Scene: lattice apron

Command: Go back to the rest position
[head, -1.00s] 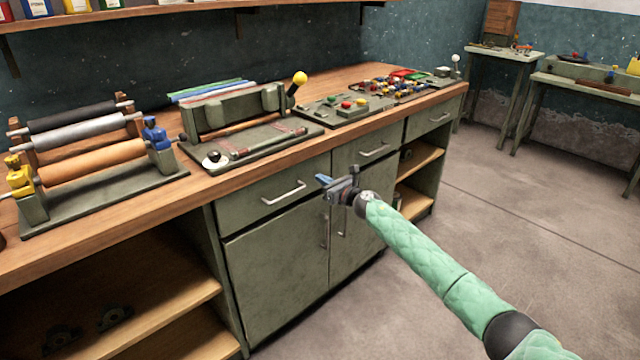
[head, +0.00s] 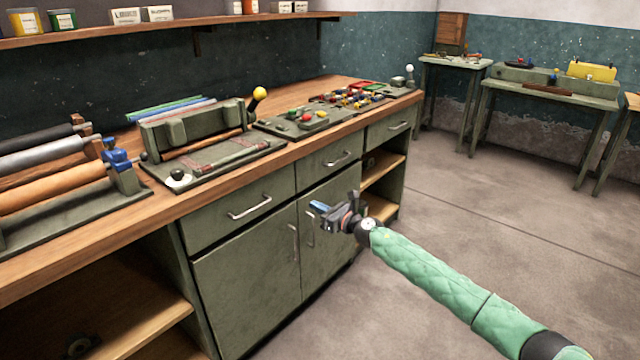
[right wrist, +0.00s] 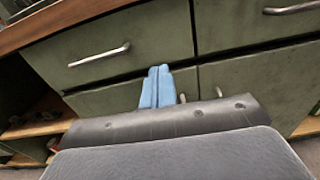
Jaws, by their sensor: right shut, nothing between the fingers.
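My right gripper (head: 318,208) is in front of the green cabinet (head: 250,285), below the level of the worktop. My green-sleeved right arm comes in from the lower right. In the right wrist view the two blue fingertips (right wrist: 156,87) are together with nothing between them. They point towards the cabinet's drawer and door fronts, and I cannot tell the exact gap to them. My left gripper is not in view.
The wooden worktop (head: 150,220) carries a roller stand (head: 60,180), a press with a yellow-knobbed lever (head: 200,130), and a button panel (head: 305,120). Drawer handles (head: 250,208) stick out near my gripper. Open floor (head: 480,230) lies to the right. Small tables (head: 545,90) stand at the back.

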